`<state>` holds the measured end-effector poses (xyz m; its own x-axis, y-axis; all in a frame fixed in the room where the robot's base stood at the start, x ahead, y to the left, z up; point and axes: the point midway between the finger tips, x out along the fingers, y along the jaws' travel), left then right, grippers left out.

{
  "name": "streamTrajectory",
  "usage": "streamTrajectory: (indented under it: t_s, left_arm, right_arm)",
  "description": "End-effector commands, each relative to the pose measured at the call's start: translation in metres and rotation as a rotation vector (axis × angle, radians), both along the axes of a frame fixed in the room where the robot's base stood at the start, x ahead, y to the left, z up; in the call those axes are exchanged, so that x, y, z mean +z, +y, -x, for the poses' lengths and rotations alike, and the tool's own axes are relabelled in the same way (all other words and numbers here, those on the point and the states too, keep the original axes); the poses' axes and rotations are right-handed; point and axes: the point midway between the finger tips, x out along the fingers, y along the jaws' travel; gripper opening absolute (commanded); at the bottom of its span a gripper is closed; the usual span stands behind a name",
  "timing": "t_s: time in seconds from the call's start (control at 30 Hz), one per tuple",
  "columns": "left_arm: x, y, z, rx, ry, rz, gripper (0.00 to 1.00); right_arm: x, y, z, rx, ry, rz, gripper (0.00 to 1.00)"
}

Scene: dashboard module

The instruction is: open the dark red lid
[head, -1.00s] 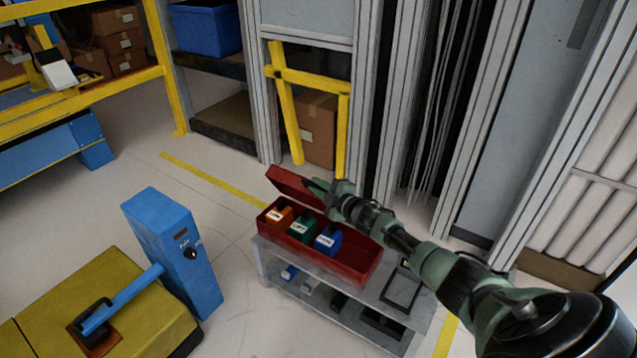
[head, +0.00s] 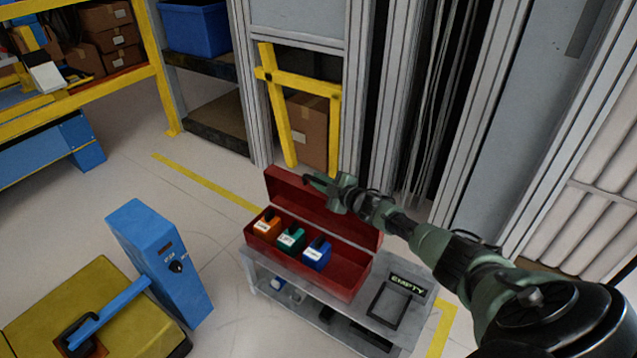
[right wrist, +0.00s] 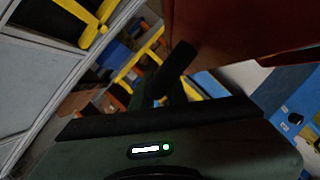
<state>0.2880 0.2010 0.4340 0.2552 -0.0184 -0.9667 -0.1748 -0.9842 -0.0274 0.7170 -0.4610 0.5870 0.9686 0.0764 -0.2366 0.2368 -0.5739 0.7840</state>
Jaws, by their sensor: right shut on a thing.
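The dark red lid (head: 290,195) stands raised at the back of the dark red box (head: 345,278) in the head view. The box sits on a grey cart and holds an orange block (head: 267,227), a green block (head: 291,241) and a blue block (head: 317,254) with white labels. My right gripper (head: 318,184) is at the lid's upper edge, shut on the lid. In the right wrist view, the red lid (right wrist: 240,25) fills the upper right beside the dark fingers. The exact contact is partly hidden. My left gripper is not in view.
A blue post (head: 160,260) and a yellow block with a blue handle stand at left. A yellow barrier (head: 297,82) and metal columns stand behind.

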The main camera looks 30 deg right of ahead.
Motion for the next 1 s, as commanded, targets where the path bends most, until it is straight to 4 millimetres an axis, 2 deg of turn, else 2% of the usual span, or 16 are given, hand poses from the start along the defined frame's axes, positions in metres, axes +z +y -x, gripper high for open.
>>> streamTrajectory:
  t_s: [0.63,0.67,0.7,0.73,1.0]
  left_arm:
    - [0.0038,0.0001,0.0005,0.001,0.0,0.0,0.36]
    - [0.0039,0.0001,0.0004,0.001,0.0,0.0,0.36]
    - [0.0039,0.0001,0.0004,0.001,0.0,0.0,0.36]
    - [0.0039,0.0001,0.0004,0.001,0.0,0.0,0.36]
    - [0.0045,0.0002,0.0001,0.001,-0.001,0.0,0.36]
  right_arm:
    - [0.0002,-0.0046,-0.0018,-0.002,-0.001,0.001,0.0]
    - [0.0002,-0.0046,-0.0019,-0.002,-0.001,0.001,0.2]
    - [0.0002,-0.0046,-0.0018,-0.002,-0.001,0.001,0.31]
    - [0.0001,-0.0045,-0.0018,-0.002,-0.001,0.001,0.36]
    - [-0.0007,-0.0039,-0.0015,-0.001,0.0,0.001,0.36]
